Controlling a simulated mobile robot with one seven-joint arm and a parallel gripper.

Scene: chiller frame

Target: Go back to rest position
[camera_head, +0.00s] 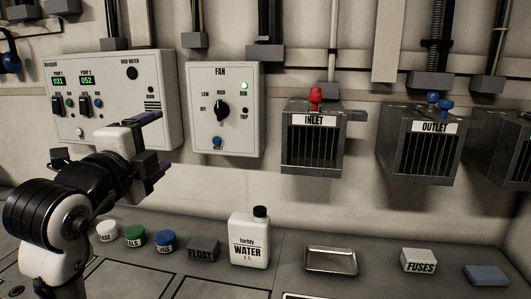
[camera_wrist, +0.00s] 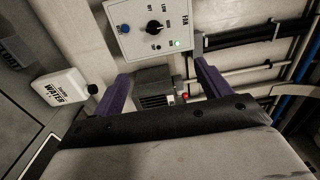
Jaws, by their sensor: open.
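My gripper (camera_head: 153,145) is at the left in the head view, raised in front of the lower part of the pump control panel (camera_head: 115,75). Its two purple fingers are spread apart with nothing between them. In the wrist view, my gripper (camera_wrist: 160,95) also shows open and empty. Beyond the fingers, that view shows the fan box (camera_wrist: 150,25), the inlet cage (camera_wrist: 155,88) and the white water bottle (camera_wrist: 68,92). In the head view, my arm reaches up from the lower left and hides part of the bench behind it.
The fan box (camera_head: 223,110), inlet cage (camera_head: 312,150) and outlet cage (camera_head: 420,155) are on the wall. On the bench stand small labelled jars (camera_head: 134,236), a float box (camera_head: 203,249), the water bottle (camera_head: 249,240), an empty metal tray (camera_head: 330,262), a fuses box (camera_head: 418,261) and a blue block (camera_head: 494,275).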

